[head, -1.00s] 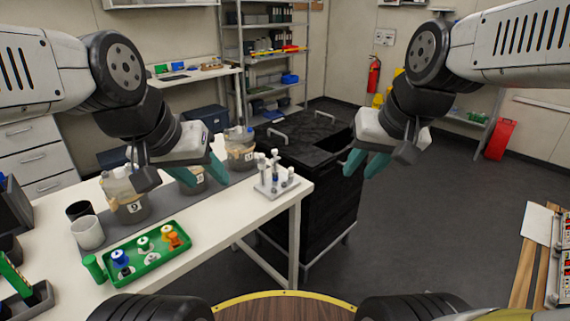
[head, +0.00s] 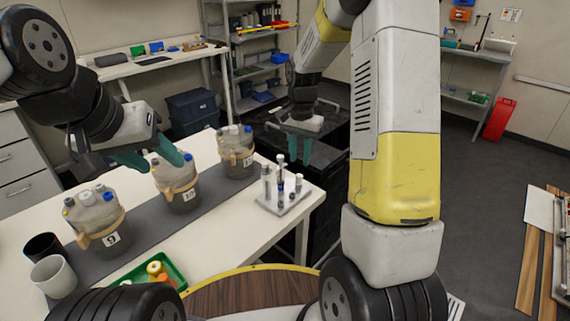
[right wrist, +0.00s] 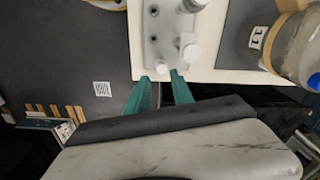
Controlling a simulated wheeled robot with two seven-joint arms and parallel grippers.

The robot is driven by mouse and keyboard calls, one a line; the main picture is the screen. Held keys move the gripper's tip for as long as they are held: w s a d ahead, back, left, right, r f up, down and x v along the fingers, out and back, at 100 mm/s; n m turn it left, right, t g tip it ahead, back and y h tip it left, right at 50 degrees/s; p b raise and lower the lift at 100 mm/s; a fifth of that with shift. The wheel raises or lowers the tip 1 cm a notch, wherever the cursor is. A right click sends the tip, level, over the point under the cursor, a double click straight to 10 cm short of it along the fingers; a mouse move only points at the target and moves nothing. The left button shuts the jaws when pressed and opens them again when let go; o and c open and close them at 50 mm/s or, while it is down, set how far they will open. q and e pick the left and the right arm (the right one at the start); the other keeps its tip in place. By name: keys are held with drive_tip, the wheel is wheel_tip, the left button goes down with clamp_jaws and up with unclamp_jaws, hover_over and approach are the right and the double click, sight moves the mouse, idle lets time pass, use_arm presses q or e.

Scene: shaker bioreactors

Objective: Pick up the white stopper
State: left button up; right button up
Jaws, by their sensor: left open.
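A grey rack (head: 297,200) with several upright white-topped pieces stands at the table's right end. It also shows in the right wrist view (right wrist: 160,38), with round white tops (right wrist: 192,52) near the fingers. Which piece is the white stopper I cannot tell. My right gripper (head: 300,148) is beside and beyond the rack; in the wrist view its teal fingers (right wrist: 160,77) are apart and empty, close to the rack's edge.
Bottles numbered 9 (head: 95,218), 10 (head: 176,185) and 11 (head: 236,155) stand on a grey mat. A black cup (head: 43,248) and a white cup (head: 53,275) are at the left. A black cart (head: 325,155) stands beyond the table's right end.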

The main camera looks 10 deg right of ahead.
sight(299, 175)
drive_tip(key=f, duration=0.7)
drive_tip(key=shift+w, duration=0.2)
clamp_jaws()
